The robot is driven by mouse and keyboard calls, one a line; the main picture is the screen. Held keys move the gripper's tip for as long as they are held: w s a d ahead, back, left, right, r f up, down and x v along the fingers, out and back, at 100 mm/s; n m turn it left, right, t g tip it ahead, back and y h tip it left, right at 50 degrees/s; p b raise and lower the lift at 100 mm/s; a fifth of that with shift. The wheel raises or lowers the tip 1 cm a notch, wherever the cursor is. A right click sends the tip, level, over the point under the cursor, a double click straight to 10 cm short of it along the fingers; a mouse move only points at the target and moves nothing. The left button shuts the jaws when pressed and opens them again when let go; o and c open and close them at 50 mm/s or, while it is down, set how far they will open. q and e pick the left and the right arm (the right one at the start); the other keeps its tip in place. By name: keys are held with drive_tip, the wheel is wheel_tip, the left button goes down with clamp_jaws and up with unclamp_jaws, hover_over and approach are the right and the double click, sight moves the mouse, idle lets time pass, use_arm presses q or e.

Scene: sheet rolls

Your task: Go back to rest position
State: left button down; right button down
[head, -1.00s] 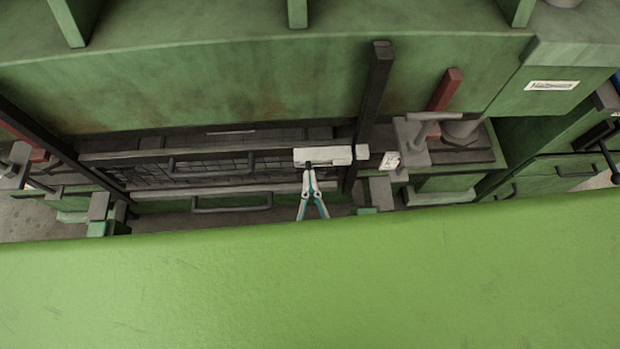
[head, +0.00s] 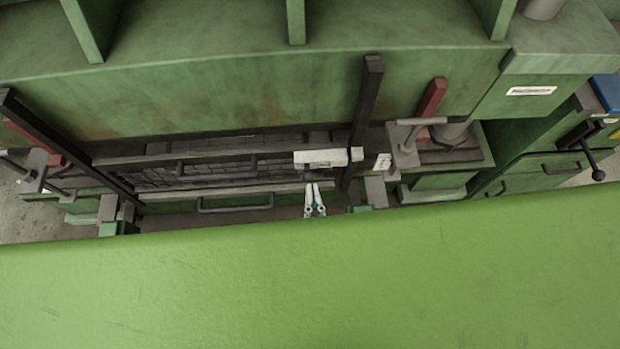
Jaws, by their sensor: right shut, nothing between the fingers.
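My right gripper (head: 313,187) shows at the middle of the head view, as small white and teal fingers pointing up the picture. Its fingers are together with nothing between them. It is below the white box-like handle block (head: 320,159) on the machine's front, with a small gap between them in the picture. The rest of my right arm is hidden behind the green surface in the foreground. My left gripper is not in view.
A large green machine (head: 250,95) with dark upright posts (head: 368,90) and a dark mesh grate (head: 200,172) fills the far side. A grey clamp with a red bar (head: 432,97) stands right. A wide bright green surface (head: 300,285) covers the foreground.

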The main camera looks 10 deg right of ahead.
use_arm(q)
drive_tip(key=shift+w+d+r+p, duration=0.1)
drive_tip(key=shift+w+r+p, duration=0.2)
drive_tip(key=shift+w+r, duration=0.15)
use_arm(e)
drive_tip(key=s, duration=0.5)
drive_tip(key=shift+s+r, duration=0.25)
drive_tip(key=shift+s, duration=0.1)
drive_tip(key=shift+f, duration=0.1)
drive_tip(key=s+d+f+n+g+y, duration=0.1)
drive_tip(key=s+f+n+g, duration=0.15)
drive_tip(key=f, duration=0.65)
drive_tip(key=s+d+f+n+g+y+b, duration=0.1)
drive_tip(key=f+g, duration=0.2)
drive_tip(key=f, duration=0.6)
drive_tip(key=s+d+f+n+g+y, duration=0.1)
drive_tip(key=s+d+f+g+y, duration=0.15)
drive_tip(key=f, duration=0.75)
use_arm(q)
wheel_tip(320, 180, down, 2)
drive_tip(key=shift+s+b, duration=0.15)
drive_tip(key=shift+b, duration=0.35)
use_arm(e)
drive_tip(key=s+d+f+g+h, duration=0.4)
drive_tip(key=s+d+f+g, duration=0.4)
drive_tip(key=s+d+f, duration=0.6)
drive_tip(key=shift+d+m, duration=0.45)
drive_tip(key=shift+d, duration=0.2)
drive_tip(key=shift+f+h, duration=0.1)
drive_tip(key=shift+h, duration=0.15)
